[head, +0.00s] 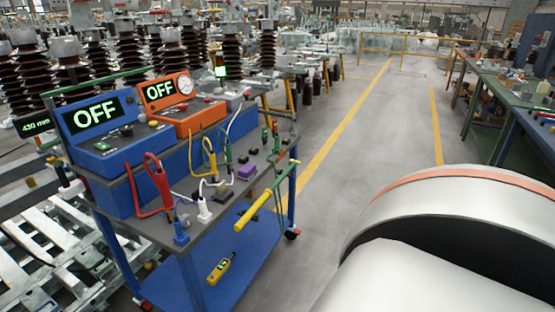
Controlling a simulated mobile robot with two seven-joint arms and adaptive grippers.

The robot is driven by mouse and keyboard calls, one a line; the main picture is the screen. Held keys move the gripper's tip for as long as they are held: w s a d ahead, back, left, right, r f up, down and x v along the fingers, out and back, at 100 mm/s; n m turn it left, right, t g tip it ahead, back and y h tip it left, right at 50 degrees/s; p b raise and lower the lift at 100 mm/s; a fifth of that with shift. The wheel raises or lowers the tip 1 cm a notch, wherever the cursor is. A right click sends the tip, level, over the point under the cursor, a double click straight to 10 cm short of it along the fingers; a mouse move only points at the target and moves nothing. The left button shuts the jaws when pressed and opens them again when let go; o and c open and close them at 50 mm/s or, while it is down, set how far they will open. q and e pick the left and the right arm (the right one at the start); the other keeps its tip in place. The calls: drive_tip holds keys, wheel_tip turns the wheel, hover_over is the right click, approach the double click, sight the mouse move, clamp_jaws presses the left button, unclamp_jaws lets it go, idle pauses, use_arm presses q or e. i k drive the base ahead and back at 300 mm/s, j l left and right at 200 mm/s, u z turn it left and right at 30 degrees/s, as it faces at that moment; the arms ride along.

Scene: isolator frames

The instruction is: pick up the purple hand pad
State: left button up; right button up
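The purple hand pad (247,171) is a small block lying on the grey top of the blue trolley (232,190), near its right side. It is among cables and small dark parts. Neither of my grippers shows in the head view. A large white rounded arm link of mine, with an orange band, fills the lower right and hides the floor there.
Blue (104,137) and orange (172,110) instrument boxes reading OFF stand at the trolley's back. Red (160,185) and yellow (209,155) cables and a yellow-green rod (256,206) are near the pad. A yellow device (219,267) lies on the lower shelf. The aisle (370,125) is clear.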

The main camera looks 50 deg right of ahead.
sight(245, 172)
drive_tip(key=z, duration=1.4)
drive_tip(key=u, duration=1.15)
drive_tip(key=l+u, duration=0.15)
drive_tip(key=l, duration=0.45)
drive_tip(key=l+u, duration=0.2)
drive_tip(key=l, duration=0.35)
drive_tip(key=l+u, duration=0.15)
drive_tip(key=l, duration=0.45)
drive_tip(key=l+u, duration=0.2)
drive_tip(key=l, duration=0.4)
drive_tip(key=k+l+u, duration=0.15)
drive_tip(key=l, duration=0.4)
